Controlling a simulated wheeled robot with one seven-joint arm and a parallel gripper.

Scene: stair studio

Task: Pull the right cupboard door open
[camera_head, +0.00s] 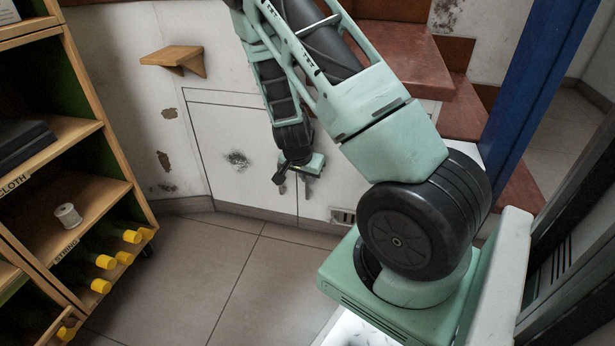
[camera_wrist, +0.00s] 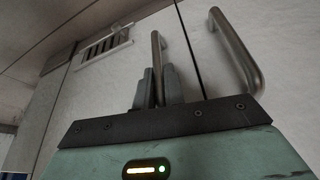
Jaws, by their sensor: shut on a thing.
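The right cupboard door (camera_head: 316,203) is a white panel low in the wall, partly hidden by my arm. Beside it is the left door (camera_head: 222,135), white with a dark smudge. Both look closed, with a thin seam between them. In the wrist view, which looks turned over, the right door (camera_wrist: 120,75) is on the left. Its metal bar handle (camera_wrist: 156,45) stands between my gripper's fingers (camera_wrist: 159,88), which are shut on it. The left door's handle (camera_wrist: 236,52) is free on the other side of the seam. My gripper (camera_head: 294,184) also shows in the head view, at the doors.
A wooden shelf unit (camera_head: 110,150) with bottles and a string spool (camera_head: 68,215) stands at left. A small wooden wall shelf (camera_head: 174,59) is above the doors. Red-brown steps (camera_head: 405,55) and a blue post (camera_head: 535,75) are at right. The tiled floor (camera_head: 220,265) before the doors is clear.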

